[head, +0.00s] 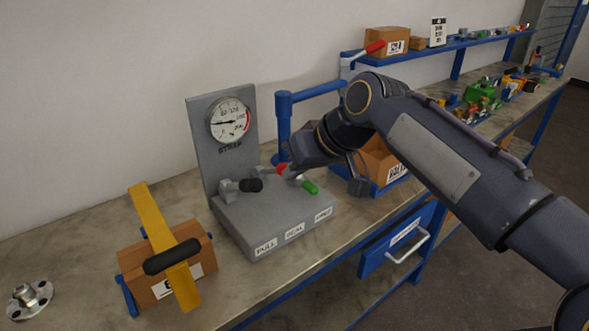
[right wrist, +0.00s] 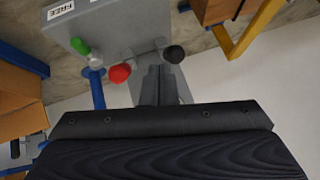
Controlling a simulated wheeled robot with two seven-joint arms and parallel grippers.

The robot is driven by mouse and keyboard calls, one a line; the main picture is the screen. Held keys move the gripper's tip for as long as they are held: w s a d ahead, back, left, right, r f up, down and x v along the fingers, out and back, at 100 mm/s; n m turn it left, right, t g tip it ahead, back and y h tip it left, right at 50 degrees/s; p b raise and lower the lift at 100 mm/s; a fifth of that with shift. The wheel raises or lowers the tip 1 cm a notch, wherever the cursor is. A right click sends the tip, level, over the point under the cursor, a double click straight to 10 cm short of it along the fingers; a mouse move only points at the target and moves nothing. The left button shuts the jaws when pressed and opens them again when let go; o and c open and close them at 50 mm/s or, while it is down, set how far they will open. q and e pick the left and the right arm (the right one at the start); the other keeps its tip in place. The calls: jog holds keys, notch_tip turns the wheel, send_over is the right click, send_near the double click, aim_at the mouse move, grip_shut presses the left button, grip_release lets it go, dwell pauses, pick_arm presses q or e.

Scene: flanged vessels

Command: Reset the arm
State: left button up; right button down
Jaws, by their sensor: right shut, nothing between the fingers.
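My right arm reaches in from the right in the head view, with its dark right gripper (head: 312,152) over the back of a grey valve station (head: 255,225). In the right wrist view the gripper's fingers (right wrist: 161,85) are together and empty, close to the black knob (right wrist: 174,54) and the red knob (right wrist: 119,73). I cannot tell whether they touch anything. A green knob (head: 309,187) shows at the station's right. The red knob (head: 282,170) is partly hidden by the gripper in the head view. My left gripper is not in view.
A round gauge (head: 230,121) stands on the station's back plate. A cardboard box (head: 155,275) with a yellow bar (head: 163,235) stands at left, near a metal flange (head: 30,298). A blue post (head: 284,125) and cardboard bin (head: 378,160) are close to the arm.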

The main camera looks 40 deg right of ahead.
dwell(0.7)
pick_arm(q)
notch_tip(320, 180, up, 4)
jog(key=p, duration=0.3)
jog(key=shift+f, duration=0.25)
pick_arm(e)
jog(key=s+a+f+g+y, duration=0.1)
jog(key=s+a+f, duration=0.4)
jog(key=a+f, duration=0.2)
jog(key=s+a+f+n+g+y, duration=0.1)
jog(key=s+a+f, duration=0.4)
jog(key=a+f, duration=0.2)
jog(key=shift+s+a, duration=0.3)
jog(key=shift+a, duration=0.3)
pick_arm(q)
jog(key=shift+p, duration=0.3)
